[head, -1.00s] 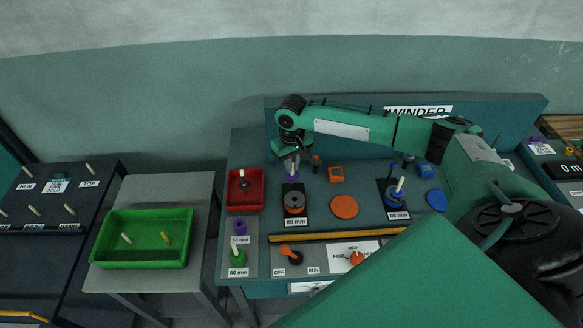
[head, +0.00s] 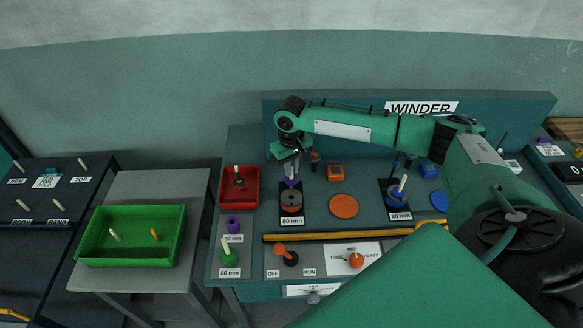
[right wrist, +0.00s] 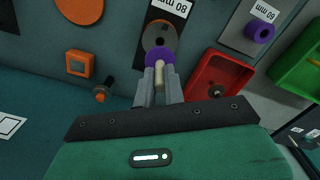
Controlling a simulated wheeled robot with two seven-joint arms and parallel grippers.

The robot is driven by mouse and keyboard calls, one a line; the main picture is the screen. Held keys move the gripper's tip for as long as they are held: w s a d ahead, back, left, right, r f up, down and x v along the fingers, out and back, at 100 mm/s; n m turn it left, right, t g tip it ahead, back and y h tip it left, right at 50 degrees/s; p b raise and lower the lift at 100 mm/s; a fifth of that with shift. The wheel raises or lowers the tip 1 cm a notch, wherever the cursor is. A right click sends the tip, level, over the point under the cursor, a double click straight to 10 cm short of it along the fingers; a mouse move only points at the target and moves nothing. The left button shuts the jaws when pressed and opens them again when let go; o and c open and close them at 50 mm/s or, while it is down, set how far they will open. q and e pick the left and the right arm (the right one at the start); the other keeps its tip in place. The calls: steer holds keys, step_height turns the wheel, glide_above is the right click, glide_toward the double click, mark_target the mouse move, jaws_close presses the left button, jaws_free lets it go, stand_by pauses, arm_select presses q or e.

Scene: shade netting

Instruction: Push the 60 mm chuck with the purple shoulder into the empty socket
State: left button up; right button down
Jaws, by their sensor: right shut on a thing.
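The chuck with the purple shoulder (head: 291,184) is in my right gripper (head: 289,167), held by its pale peg. In the right wrist view the peg sits between the fingers (right wrist: 160,82), with the purple shoulder (right wrist: 159,55) just beyond the tips. The socket is an orange-brown ring (head: 291,204) on a black plate, over a label that looks like 80 mm. The ring (right wrist: 160,29) shows partly behind the shoulder in the right wrist view. The chuck is above or at the socket's far edge; I cannot tell whether it touches. My left gripper is out of view.
A red tray (head: 254,200) is left of the socket; an orange disc (head: 343,206) is right of it. A blue chuck (head: 399,197) stands in a second socket farther right. A purple ring (head: 233,222) and green chuck (head: 229,257) are front left. A yellow bar (head: 340,236) crosses in front.

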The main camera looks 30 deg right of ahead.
mark_target(291, 179)
steer(key=shift+f, duration=1.95)
steer(key=shift+p, duration=0.35)
steer(key=shift+f+p, duration=0.55)
steer(key=shift+f, duration=0.05)
steer(key=shift+f+p, duration=0.25)
steer(key=shift+p, duration=0.05)
steer(key=shift+f, duration=0.2)
steer(key=shift+f, duration=0.75)
